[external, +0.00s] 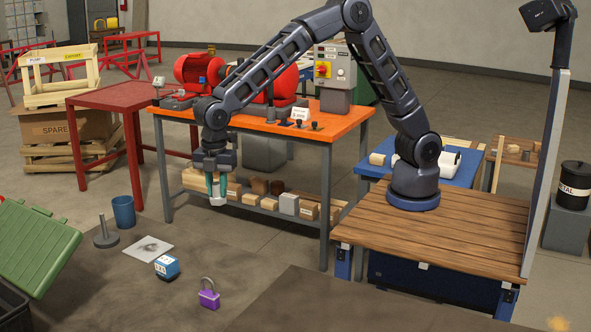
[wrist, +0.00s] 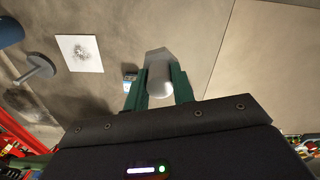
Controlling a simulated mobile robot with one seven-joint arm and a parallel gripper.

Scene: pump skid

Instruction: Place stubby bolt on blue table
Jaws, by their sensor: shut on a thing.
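My gripper (external: 216,186) hangs pointing down in front of the orange table's left part, above the floor. Its green fingers, also in the wrist view (wrist: 158,92), are shut on a short, thick light-grey bolt, the stubby bolt (wrist: 160,72). The bolt's lower end (external: 217,201) shows below the fingertips in the external view; the fingers hide part of it. The blue table (external: 465,170) stands at the right, behind my arm's base, partly hidden by the arm. A light wooden block and a white cylindrical thing are on it.
The orange table (external: 345,131) carries a red pump (external: 200,68), a control box (external: 335,72) and small dark parts. Its lower shelf holds several blocks. On the floor are a blue cup (external: 123,211), a grey stand (external: 105,235), a blue box (external: 167,266) and a purple padlock (external: 208,294).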

